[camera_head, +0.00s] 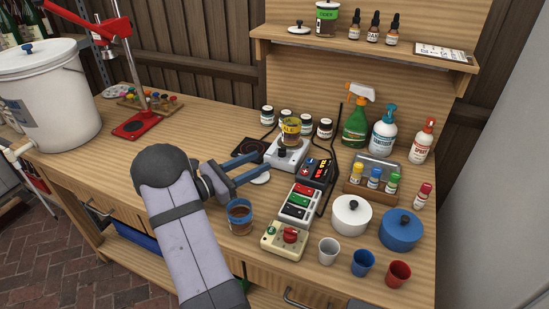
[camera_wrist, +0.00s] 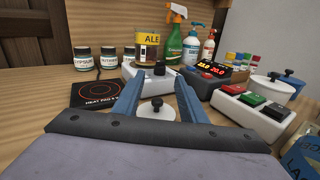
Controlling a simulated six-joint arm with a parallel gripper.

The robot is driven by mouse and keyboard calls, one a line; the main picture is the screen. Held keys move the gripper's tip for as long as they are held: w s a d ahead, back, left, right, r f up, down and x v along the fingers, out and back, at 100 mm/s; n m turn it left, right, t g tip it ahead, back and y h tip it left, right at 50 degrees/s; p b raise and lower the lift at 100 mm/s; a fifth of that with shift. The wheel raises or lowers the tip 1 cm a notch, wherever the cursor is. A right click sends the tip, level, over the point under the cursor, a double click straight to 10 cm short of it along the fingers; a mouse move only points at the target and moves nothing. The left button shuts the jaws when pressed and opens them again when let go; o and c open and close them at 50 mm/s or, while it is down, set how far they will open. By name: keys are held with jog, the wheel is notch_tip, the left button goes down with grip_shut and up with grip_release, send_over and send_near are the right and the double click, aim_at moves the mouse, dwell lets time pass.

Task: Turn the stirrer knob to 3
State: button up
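The stirrer is a white box (camera_head: 296,160) with a black knob (camera_head: 282,152) on its near side and a jar labelled ALE (camera_head: 291,128) on top. In the wrist view the knob (camera_wrist: 160,68) stands on the white box (camera_wrist: 136,73), beyond and roughly between my fingertips. The dial marks and knob setting are too small to read. My gripper (camera_head: 263,161) is open and empty, its two blue fingers pointing at the stirrer and apart from the knob. The fingers also show in the wrist view (camera_wrist: 159,80).
A white lid with a black knob (camera_wrist: 157,110) lies below my fingers. A black heat pad (camera_head: 249,147) is at left. A display box (camera_head: 318,172), a switch box (camera_head: 296,202) and a beige box with a red knob (camera_head: 284,242) stand at right.

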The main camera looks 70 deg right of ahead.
aim_at(279, 152)
jog(key=shift+p+x, duration=0.8)
jog(key=shift+x, duration=2.8)
grip_shut()
